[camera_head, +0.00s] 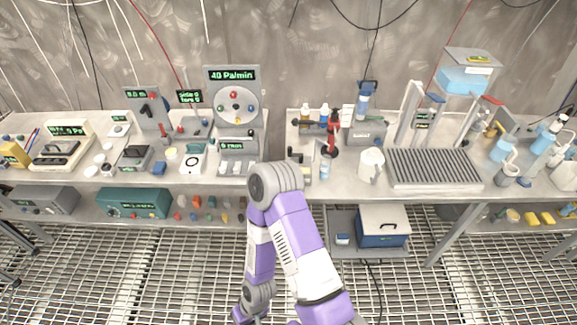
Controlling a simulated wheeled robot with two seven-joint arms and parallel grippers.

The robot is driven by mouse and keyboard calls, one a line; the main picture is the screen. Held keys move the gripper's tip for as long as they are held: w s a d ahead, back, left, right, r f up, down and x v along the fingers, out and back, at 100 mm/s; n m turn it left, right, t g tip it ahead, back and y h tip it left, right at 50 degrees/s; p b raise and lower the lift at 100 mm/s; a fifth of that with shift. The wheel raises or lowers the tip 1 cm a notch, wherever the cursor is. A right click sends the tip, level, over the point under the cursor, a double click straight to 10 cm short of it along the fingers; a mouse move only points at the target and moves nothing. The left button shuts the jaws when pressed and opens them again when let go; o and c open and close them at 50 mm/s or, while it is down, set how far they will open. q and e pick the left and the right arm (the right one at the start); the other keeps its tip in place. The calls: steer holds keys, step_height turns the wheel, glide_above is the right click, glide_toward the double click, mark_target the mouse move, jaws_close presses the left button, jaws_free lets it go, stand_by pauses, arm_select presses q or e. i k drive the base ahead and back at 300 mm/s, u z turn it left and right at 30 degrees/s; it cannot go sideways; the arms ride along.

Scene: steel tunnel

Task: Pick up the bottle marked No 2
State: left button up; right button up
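Several small bottles stand at the back of the right bench: one with an orange-brown top (305,113), one with a blue body (324,114) and a pale one (346,113). A small clear bottle (325,167) stands nearer the front edge. Labels are too small to read, so I cannot tell which is No 2. One of my arms, purple and white, rises from the bottom centre, bends in front of the benches and runs back down. Its gripper is not visible. My other arm and gripper are not in view.
A red and black stand (332,137) is among the bottles. A white jug (371,164) and a grey ribbed rack (435,168) stand to the right. The left bench (75,178) holds instruments. Grating floor (150,270) is clear in front; a blue box (382,233) sits under the right bench.

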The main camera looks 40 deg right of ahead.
mark_target(326, 160)
steer(key=u, duration=0.05)
steer(key=i, duration=1.05)
steer(key=z, duration=2)
